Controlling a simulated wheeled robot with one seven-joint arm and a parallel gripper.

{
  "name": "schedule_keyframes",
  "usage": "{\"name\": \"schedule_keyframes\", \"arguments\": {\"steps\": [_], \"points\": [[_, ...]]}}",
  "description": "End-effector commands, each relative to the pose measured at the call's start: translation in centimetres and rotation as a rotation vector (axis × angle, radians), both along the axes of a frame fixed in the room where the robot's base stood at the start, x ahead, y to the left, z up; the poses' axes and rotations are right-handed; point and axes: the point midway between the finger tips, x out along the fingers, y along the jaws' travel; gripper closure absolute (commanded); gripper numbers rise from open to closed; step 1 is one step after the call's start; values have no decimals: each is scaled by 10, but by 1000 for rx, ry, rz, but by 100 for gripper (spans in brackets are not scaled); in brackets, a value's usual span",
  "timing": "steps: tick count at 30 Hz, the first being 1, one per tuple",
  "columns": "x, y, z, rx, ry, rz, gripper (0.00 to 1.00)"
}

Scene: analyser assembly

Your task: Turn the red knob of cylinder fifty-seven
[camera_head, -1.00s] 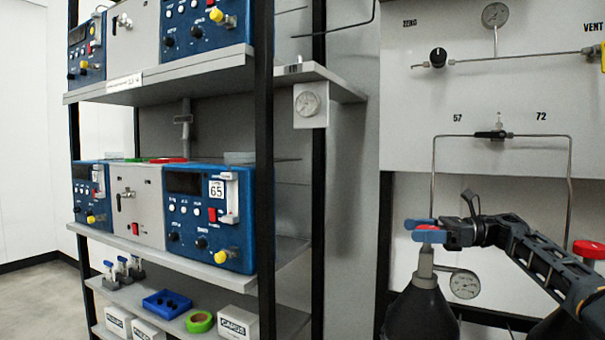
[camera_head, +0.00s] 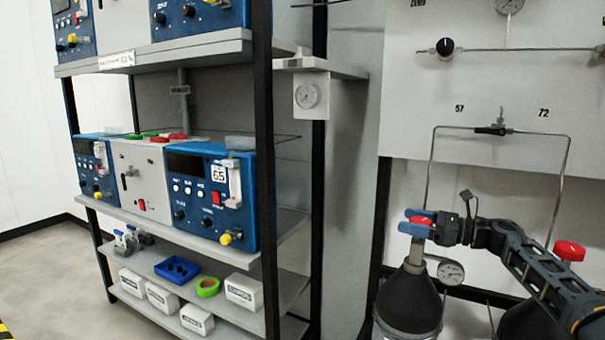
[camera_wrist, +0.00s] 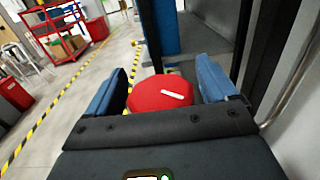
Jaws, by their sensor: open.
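The red knob (camera_head: 421,221) tops the dark cylinder (camera_head: 408,303) under the label 57 (camera_head: 459,108). In the wrist view the red knob (camera_wrist: 163,94) is a faceted red cap with a white mark. My gripper (camera_head: 415,221) has its blue fingers on either side of the knob. In the wrist view my gripper (camera_wrist: 165,85) shows a finger at each side. The left finger is close to the knob's edge; I cannot tell whether it touches. A small gap shows at the right finger.
A second red knob (camera_head: 569,250) is at right, below the label 72 (camera_head: 543,112). A pressure gauge (camera_head: 451,272) is beside the cylinder neck. A metal pipe (camera_head: 432,165) rises behind my arm. A shelf rack with blue analysers (camera_head: 208,195) stands at left.

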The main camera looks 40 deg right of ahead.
Motion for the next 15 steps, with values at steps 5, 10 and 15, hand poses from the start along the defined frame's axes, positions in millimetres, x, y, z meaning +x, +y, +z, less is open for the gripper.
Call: {"name": "schedule_keyframes", "arguments": {"steps": [5,10,15], "points": [[0,-1,7,3,-1,-66,14],[0,-2,7,3,0,-131,14],[0,-3,7,3,-1,-203,14]]}}
